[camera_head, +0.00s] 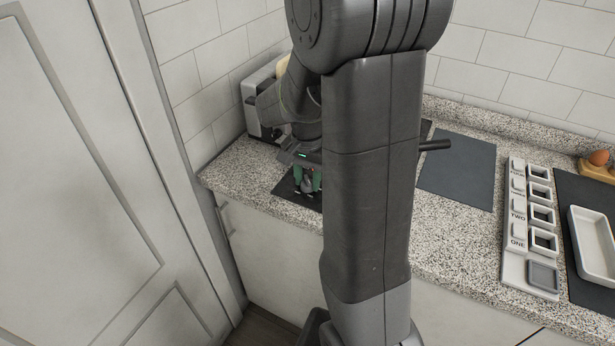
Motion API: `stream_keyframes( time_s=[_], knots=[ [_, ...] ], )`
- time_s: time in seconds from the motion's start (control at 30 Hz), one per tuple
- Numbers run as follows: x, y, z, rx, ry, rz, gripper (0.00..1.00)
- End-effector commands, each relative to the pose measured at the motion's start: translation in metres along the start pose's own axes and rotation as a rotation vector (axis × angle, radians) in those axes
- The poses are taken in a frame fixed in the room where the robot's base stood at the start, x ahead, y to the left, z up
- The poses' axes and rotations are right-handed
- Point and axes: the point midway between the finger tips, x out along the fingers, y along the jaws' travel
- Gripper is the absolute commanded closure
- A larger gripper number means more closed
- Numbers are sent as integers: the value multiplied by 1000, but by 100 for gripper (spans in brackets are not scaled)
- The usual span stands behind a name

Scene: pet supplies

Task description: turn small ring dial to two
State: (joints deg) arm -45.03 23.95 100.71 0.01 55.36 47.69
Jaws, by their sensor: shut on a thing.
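My gripper (307,181), with green fingers, points down at the back left of the counter, low over a dark mat (286,190). Its fingers are shut on a small grey part (308,188) between the tips. The part is too small and too covered to show whether it is the small ring dial. No dial marks or pointer can be read there. My arm hides the counter just right of the gripper.
A white-and-grey appliance (262,100) stands in the back left corner. A dark board (457,170) lies right of my arm. Farther right are a pale labelled panel (516,268), showing "ONE" and "TWO", and a white tray (592,246). Speckled counter (440,240) is bare between.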

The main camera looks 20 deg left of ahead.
Motion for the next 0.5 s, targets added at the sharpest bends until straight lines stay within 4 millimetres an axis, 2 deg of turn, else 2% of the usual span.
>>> stream_keyframes(
  time_s=[0.5],
  knots=[
    [-1, -1, -1, 120, 3, -2, 92]
  ],
)
